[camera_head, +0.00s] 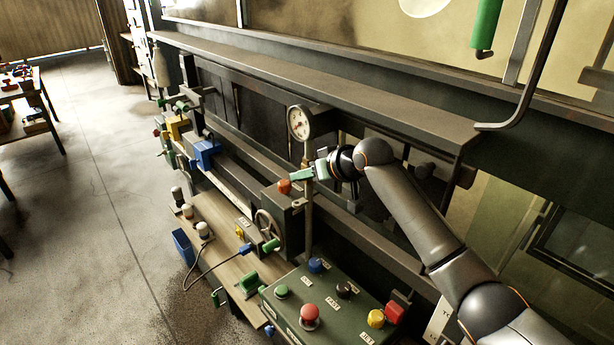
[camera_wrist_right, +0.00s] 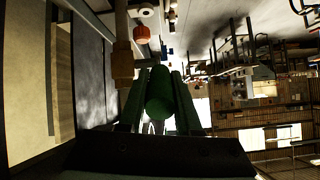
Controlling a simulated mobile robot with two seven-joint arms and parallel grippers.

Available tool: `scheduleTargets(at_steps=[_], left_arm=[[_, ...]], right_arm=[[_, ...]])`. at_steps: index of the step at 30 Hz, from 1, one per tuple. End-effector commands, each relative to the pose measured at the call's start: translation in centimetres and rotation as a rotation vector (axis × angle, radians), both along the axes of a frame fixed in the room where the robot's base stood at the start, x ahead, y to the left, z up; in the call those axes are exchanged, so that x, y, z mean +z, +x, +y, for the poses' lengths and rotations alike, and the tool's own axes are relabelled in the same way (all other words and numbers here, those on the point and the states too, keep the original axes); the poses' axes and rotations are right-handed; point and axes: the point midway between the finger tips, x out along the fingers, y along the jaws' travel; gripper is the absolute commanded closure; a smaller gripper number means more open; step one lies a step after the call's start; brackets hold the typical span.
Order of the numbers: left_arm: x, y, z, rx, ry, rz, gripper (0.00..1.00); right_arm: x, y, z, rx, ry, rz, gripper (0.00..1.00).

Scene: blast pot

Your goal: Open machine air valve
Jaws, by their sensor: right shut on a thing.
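The machine air valve has a green handle (camera_head: 302,174) beside the vertical pipe (camera_head: 308,215) below the pressure gauge (camera_head: 298,122). My right gripper (camera_head: 318,171) reaches it from the right and is shut on this handle. In the right wrist view, the green handle (camera_wrist_right: 160,92) sits between the two fingers of the right gripper (camera_wrist_right: 160,105). A brass-coloured fitting (camera_wrist_right: 122,62) on the pipe is close to the left finger. The valve body is partly hidden by the gripper. My left gripper is not in view.
An orange knob (camera_head: 284,186) is just left of the handle. A handwheel (camera_head: 267,226) and a green control box (camera_head: 330,302) with several coloured buttons lie below. A long metal ledge (camera_head: 330,88) runs above the arm. Open floor (camera_head: 95,215) lies to the left.

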Motion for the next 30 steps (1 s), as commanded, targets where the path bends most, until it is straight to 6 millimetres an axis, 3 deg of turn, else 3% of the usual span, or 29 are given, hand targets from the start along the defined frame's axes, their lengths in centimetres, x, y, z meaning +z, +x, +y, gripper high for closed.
scheduleTargets(at_steps=[12, 13, 18, 21, 30], left_arm=[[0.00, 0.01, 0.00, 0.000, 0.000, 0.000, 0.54], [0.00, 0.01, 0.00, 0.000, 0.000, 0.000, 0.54], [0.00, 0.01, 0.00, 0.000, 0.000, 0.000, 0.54], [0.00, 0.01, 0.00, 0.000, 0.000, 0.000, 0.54], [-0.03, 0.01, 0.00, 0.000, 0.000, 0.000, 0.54]], right_arm=[[-0.08, 0.01, 0.00, 0.000, -0.006, 0.009, 1.00], [-0.08, 0.01, 0.00, 0.000, -0.006, 0.009, 0.65], [-0.05, 0.01, 0.01, 0.000, -0.006, 0.008, 0.46], [-0.03, 0.02, 0.00, 0.001, -0.005, 0.008, 0.38], [0.16, -0.11, -0.11, 0.000, -0.004, 0.006, 0.38]])
